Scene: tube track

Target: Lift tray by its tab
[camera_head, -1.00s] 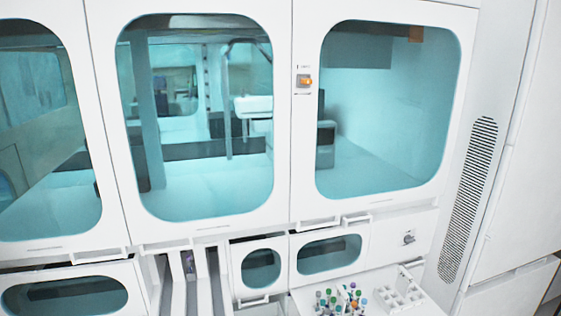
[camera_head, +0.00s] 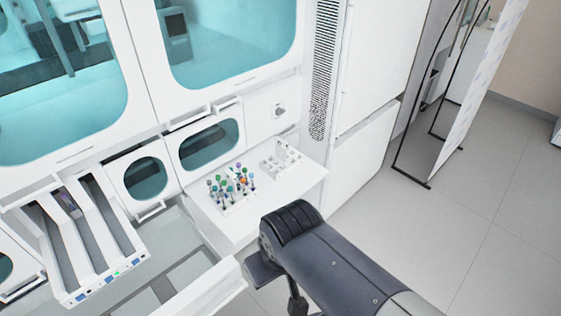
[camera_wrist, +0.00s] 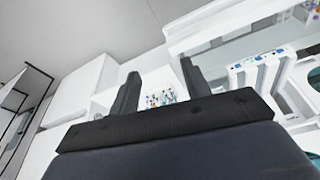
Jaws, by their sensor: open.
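A white rack holding several tubes with coloured caps (camera_head: 232,188) stands on a white pull-out shelf (camera_head: 262,215). A second, small white rack (camera_head: 280,160) stands behind it to the right and looks empty. A white drawer unit with long lanes (camera_head: 85,235) is pulled out at the left. I cannot tell for sure which of these is the tray, and no tab is clear. My gripper (camera_wrist: 160,74) is open and empty in the wrist view, its two dark fingers apart. The capped tubes (camera_wrist: 160,98) show between the fingers, some distance beyond them. In the head view my dark arm hides the fingers.
The white cabinet (camera_head: 270,125) with tinted windows stands behind the shelf. A white panel edge (camera_head: 205,288) is in front, between the lane drawer and my arm. Open grey floor (camera_head: 450,220) lies at the right, with a dark-framed stand (camera_head: 468,100).

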